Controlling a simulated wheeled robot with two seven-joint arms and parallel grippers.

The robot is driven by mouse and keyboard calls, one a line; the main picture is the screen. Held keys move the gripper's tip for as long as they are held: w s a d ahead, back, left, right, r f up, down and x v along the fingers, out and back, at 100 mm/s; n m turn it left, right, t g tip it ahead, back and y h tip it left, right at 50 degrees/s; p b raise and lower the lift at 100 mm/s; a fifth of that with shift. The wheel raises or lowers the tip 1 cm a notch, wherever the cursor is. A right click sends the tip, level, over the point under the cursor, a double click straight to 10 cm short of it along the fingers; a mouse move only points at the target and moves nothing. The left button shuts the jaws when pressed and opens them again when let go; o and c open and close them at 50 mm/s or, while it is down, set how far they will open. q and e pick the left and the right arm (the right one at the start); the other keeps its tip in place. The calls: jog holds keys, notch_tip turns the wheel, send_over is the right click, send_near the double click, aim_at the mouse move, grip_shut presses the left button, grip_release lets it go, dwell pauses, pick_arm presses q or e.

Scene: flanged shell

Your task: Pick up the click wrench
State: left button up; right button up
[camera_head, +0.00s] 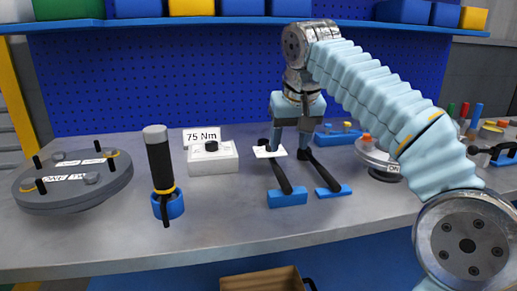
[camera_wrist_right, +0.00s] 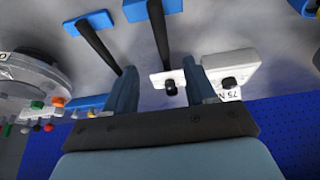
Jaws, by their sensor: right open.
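Two long black-handled tools lie under my right gripper, each with one end on a blue rest: a left one (camera_head: 281,178) with a white plate (camera_head: 269,151) at its far end, and a right one (camera_head: 323,172). I cannot tell for certain which is the click wrench. In the right wrist view, one black handle (camera_wrist_right: 158,30) runs to a dark round head (camera_wrist_right: 171,87) over the white plate (camera_wrist_right: 160,79); the other handle (camera_wrist_right: 98,46) is left of it. My right gripper (camera_head: 290,149) points down above them, open and empty; its fingers (camera_wrist_right: 160,69) straddle the view of the plate. My left gripper is out of view.
A white box (camera_head: 213,160) with a "75 Nm" sign stands left of the tools. An upright black-gripped tool (camera_head: 160,165) sits in a blue ring holder. A grey round flange (camera_head: 75,190) is at far left. Another round part (camera_head: 372,153) is partly behind my arm.

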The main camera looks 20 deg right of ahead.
aim_at(279, 169)
jog(key=x, duration=0.2)
jog(key=b+x, duration=0.1)
jog(key=x, duration=0.2)
jog(key=w+b+x, duration=0.1)
jog(key=x, duration=0.4)
jog(key=w+x, duration=0.1)
jog(key=x, duration=0.2)
jog(key=shift+d+f, duration=0.1)
grip_shut()
